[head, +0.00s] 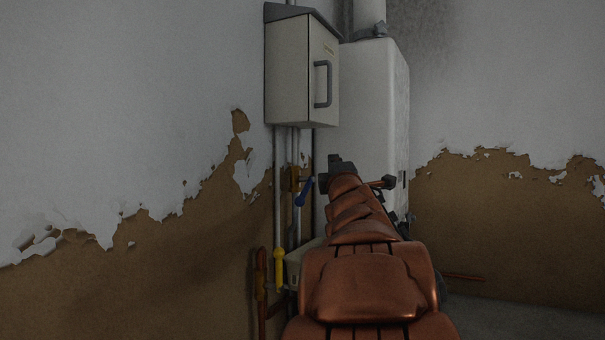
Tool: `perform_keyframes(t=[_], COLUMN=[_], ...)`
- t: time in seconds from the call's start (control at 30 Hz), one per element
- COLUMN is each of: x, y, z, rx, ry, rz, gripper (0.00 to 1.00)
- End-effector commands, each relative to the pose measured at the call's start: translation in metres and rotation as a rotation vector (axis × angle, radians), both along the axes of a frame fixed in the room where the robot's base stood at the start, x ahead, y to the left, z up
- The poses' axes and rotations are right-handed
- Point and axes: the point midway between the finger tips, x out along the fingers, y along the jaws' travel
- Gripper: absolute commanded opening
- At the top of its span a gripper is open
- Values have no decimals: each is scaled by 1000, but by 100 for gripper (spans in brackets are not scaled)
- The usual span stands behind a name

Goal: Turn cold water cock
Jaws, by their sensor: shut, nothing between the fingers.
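The cold water cock seems to be the brass valve (294,180) on a pipe left of the boiler, with a blue lever (303,193) hanging down at a slant. My gripper (323,181) is at the far end of my copper-coloured arm, just right of the blue lever. It is shut and empty. It is small and dark here, and I cannot tell whether it touches the lever. The arm hides part of the boiler and the gripper's near side.
A grey wall cabinet (290,72) with a handle hangs above the pipes. The white boiler (372,110) stands behind my arm. A yellow lever (279,268) and a red pipe (262,290) are lower left. Peeling walls close the corner; bare floor (520,318) shows at right.

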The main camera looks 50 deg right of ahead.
Motion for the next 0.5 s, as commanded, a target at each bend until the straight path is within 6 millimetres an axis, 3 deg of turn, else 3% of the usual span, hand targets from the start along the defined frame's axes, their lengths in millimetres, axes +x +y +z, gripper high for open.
perform_keyframes(t=[0.03,0.13,0.5], x=[3,3,1], y=[-1,-4,-2], z=[14,29,55], rx=[34,113,422], ry=[-1,1,48], rz=[-8,-33,-77], gripper=[0,0,0])
